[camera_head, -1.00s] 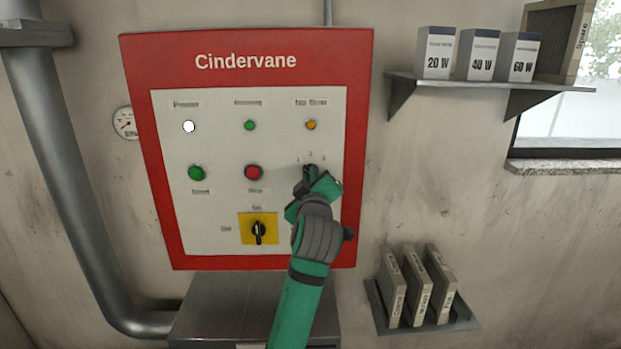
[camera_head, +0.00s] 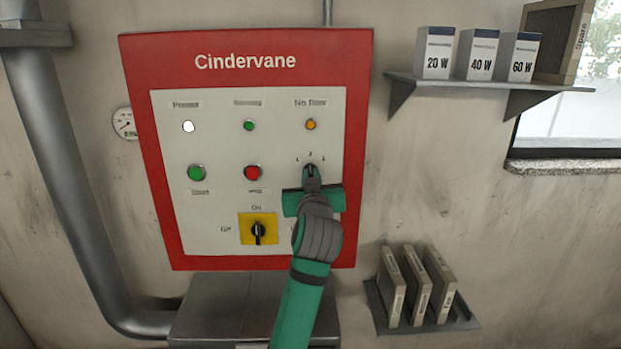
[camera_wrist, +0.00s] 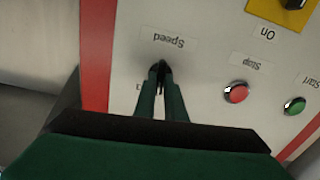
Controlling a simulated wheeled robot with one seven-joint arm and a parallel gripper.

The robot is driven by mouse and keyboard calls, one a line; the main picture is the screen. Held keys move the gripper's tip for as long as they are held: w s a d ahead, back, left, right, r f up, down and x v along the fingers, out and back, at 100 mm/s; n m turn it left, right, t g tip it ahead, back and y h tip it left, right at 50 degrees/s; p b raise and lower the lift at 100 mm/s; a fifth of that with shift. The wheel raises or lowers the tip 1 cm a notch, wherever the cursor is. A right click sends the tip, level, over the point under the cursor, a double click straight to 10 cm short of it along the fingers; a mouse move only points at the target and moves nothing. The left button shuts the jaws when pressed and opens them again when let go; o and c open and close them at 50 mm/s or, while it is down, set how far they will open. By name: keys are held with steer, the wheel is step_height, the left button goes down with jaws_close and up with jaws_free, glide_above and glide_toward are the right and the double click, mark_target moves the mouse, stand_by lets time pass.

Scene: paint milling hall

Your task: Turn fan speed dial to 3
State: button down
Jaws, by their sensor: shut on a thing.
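The black fan speed dial (camera_head: 310,168) is at the right of the white panel face, below the marks 1, 2 and 3. It appears roughly upright, toward the 2, though my fingers hide much of it. My gripper (camera_head: 311,178) is shut on the dial from the front. In the wrist view, the two green fingers of my gripper (camera_wrist: 161,92) stand on either side of the dial (camera_wrist: 160,70), by the upside-down word "Speed".
Left of the dial are a red Stop button (camera_head: 253,172) and a green Start button (camera_head: 196,172). A black switch (camera_head: 258,232) on a yellow plate sits lower left. The power lamp (camera_head: 189,127) is white. Shelves with boxes (camera_head: 481,55) and filters (camera_head: 418,285) are at the right.

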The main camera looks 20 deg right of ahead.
steer(key=m, duration=0.5)
steer(key=shift+d+f+m, duration=0.1)
steer(key=shift+m, duration=2.4)
steer(key=c, duration=1.8)
jaws_free()
steer(key=shift+s, duration=0.2)
steer(key=v, duration=1)
steer(key=shift+s, duration=0.25)
